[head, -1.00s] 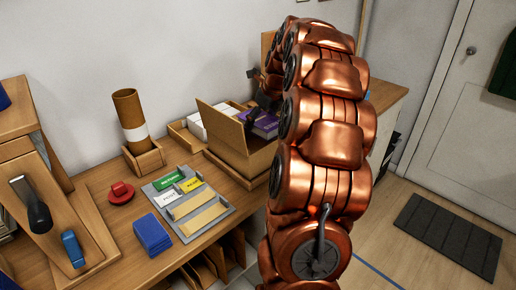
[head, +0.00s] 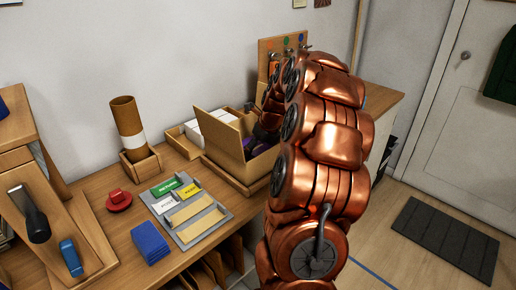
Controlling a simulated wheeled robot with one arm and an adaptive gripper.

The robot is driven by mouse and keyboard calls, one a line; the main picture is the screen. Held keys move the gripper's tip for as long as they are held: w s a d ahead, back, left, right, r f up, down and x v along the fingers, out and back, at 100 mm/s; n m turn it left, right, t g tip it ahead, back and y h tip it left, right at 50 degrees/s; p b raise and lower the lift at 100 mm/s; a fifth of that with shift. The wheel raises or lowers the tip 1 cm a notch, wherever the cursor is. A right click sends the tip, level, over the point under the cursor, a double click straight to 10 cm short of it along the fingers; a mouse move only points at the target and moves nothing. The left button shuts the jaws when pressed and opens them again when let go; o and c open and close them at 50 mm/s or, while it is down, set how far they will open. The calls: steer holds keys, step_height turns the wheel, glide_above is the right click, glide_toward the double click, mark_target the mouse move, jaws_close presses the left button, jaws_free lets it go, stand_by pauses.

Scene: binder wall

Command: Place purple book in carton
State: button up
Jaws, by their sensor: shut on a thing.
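The carton (head: 240,170) is an open cardboard box on the desk, with one flap (head: 219,132) raised at its left. My gripper (head: 262,138) is at the carton's opening, partly hidden by my copper arm and the carton. It is shut on the purple book (head: 247,141), of which only a small purple patch shows above the carton's near wall. The rest of the book is hidden, so I cannot tell how deep it sits or whether it touches the bottom.
A white box in a wooden tray (head: 183,143) stands behind the carton. A cardboard tube (head: 127,118) in a wooden holder, a red stamp (head: 119,199), a grey label tray (head: 219,222) and blue cards (head: 150,243) are to the left. A pegboard (head: 268,48) stands behind my arm.

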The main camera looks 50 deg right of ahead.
steer(key=o, duration=1.3)
steer(key=b+v, duration=0.1)
steer(key=v, duration=1.1)
steer(key=shift+r, duration=0.1)
steer(key=shift+a, duration=0.1)
